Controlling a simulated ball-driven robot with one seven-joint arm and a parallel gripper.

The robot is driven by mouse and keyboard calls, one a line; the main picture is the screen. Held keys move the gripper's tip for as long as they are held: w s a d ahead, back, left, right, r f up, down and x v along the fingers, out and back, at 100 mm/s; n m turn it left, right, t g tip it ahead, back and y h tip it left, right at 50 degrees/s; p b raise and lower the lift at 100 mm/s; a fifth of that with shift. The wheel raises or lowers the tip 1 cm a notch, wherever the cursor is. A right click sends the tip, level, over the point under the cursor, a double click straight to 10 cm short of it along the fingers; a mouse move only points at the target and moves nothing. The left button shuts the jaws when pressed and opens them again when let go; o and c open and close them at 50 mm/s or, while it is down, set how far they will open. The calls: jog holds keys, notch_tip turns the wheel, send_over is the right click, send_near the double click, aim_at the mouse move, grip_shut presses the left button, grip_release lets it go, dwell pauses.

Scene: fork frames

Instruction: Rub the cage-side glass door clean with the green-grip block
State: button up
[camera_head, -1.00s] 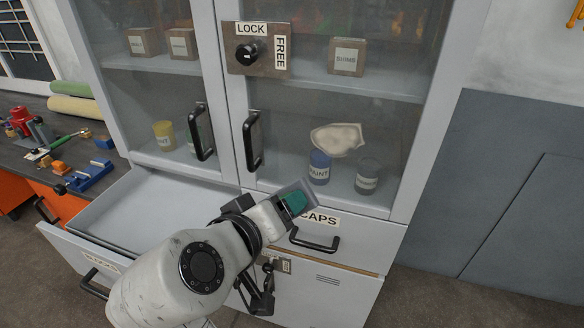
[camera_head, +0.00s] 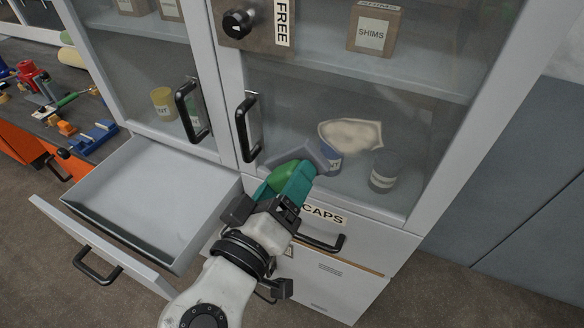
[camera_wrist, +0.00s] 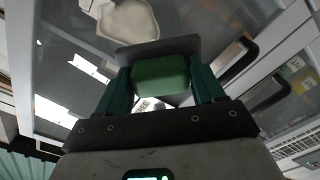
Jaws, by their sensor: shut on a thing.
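My gripper (camera_head: 290,182) has teal fingers shut on the green-grip block (camera_head: 283,176), which has a grey pad at its front. In the wrist view the block (camera_wrist: 160,76) sits between both fingers, its pad facing the glass. The cabinet has a left glass door (camera_head: 135,75) and a right glass door (camera_head: 290,105), both closed. A cream smear (camera_head: 350,134) marks the lower right door; it also shows in the wrist view (camera_wrist: 128,18). The pad is just below and left of the smear. I cannot tell whether it touches the glass. Which door is cage-side is not clear.
Black handles (camera_head: 247,127) stick out beside my gripper. A lock knob (camera_head: 237,23) is above, near a FREE label. An open empty drawer (camera_head: 150,190) juts out at lower left. Jars and boxes stand behind the glass. A workbench with tools is at far left.

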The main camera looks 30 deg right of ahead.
aim_at(325, 157)
jog(key=shift+p+x, duration=0.5)
jog(key=shift+x, duration=2.45)
jog(key=shift+x, duration=1)
jog(key=shift+s, duration=0.1)
jog(key=shift+s+d+b, duration=0.25)
jog(key=shift+s+d, duration=0.9)
jog(key=shift+s, duration=0.35)
jog(key=shift+s+d+b, duration=0.2)
jog(key=shift+s+d, duration=0.9)
jog(key=shift+s, duration=0.45)
jog(key=shift+s+d+b, duration=0.25)
jog(key=shift+s+d, duration=0.9)
jog(key=shift+s, duration=0.35)
jog(key=shift+w+a+b, duration=1)
jog(key=shift+w+a, duration=2.35)
jog(key=shift+w, duration=1.35)
jog(key=shift+s+d+r+p, duration=0.55)
jog(key=shift+s+r, duration=0.1)
jog(key=shift+s, duration=0.25)
jog(key=shift+s+d+r+p, duration=0.45)
jog(key=shift+s+d+r, duration=0.1)
jog(key=shift+s+r, duration=0.25)
